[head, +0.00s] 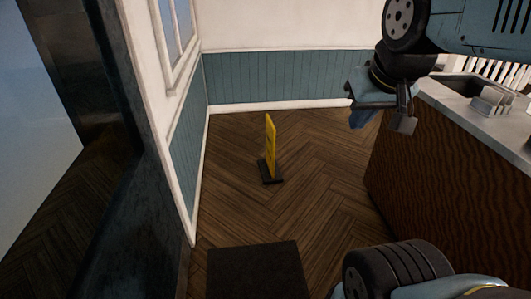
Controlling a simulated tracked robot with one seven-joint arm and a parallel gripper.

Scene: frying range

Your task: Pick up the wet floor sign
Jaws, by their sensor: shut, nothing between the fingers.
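The wet floor sign (270,143) is a narrow yellow board on a dark base. It stands upright on the wooden floor near the middle of the head view, seen at a steep angle to its face. My gripper (378,120) is at the upper right, well above the floor and to the right of the sign, apart from it. It points downward and looks shut and empty. Its fingertips are partly hidden by its own parts.
A wood-sided counter (440,165) with a grey top stands on the right. A metal holder (492,102) sits on it. A white and blue wall (270,78) closes the back; a dark doorway frame (110,200) is left. A dark mat (253,270) lies in front. Floor around the sign is clear.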

